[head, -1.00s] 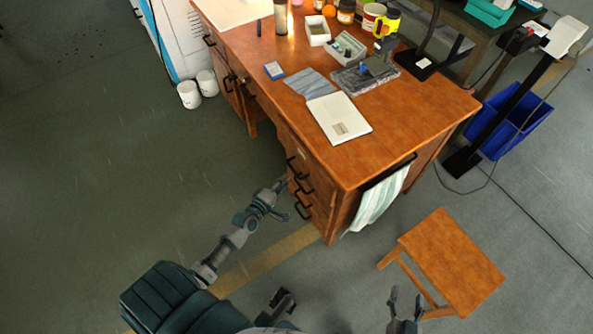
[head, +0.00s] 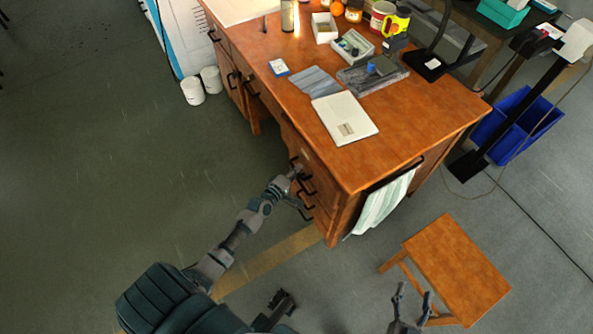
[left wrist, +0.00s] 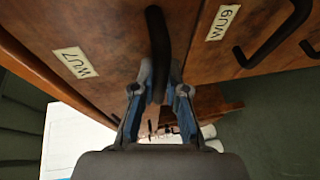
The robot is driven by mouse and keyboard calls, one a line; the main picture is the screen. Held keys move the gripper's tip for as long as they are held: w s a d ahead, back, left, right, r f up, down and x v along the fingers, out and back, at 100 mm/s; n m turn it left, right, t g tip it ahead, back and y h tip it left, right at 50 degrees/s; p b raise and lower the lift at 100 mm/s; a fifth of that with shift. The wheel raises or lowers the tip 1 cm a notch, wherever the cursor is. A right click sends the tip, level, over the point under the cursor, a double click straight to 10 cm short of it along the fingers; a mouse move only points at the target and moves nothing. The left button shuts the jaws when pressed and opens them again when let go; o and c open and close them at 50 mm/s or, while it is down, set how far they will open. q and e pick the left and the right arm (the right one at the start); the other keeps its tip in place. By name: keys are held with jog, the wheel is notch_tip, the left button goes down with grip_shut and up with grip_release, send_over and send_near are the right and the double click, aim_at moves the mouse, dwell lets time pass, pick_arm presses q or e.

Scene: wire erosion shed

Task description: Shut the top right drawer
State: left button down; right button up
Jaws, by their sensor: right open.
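The wooden desk's right pedestal has a stack of drawers with black bar handles. The top right drawer (head: 309,163) is at my left gripper (head: 297,171); in the head view I cannot tell how far it stands out. In the left wrist view a drawer front labelled WU7 (left wrist: 75,63) has a dark handle (left wrist: 157,45) lying between the two fingertips of my left gripper (left wrist: 160,88). I cannot tell whether the fingers press on it. A front labelled WU9 (left wrist: 223,22) is beside it. My right gripper (head: 411,297) is open and empty, low by the stool.
A wooden stool (head: 455,265) stands right of the desk. A striped towel (head: 382,205) hangs from the desk's side rail. A white booklet (head: 344,117), a grey slab and boxes lie on the desktop (head: 420,110).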

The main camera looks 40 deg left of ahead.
pick_arm(q)
jog(key=shift+a+f, duration=0.1)
jog(key=shift+w+d, duration=0.35)
jog(key=shift+w, duration=0.25)
jog(key=shift+w+d, duration=0.3)
jog(key=shift+w, duration=0.25)
jog(key=c, duration=1.4)
grip_release()
jog(key=shift+o, duration=1)
jog(key=shift+w+f, duration=0.1)
jog(key=shift+w, duration=0.05)
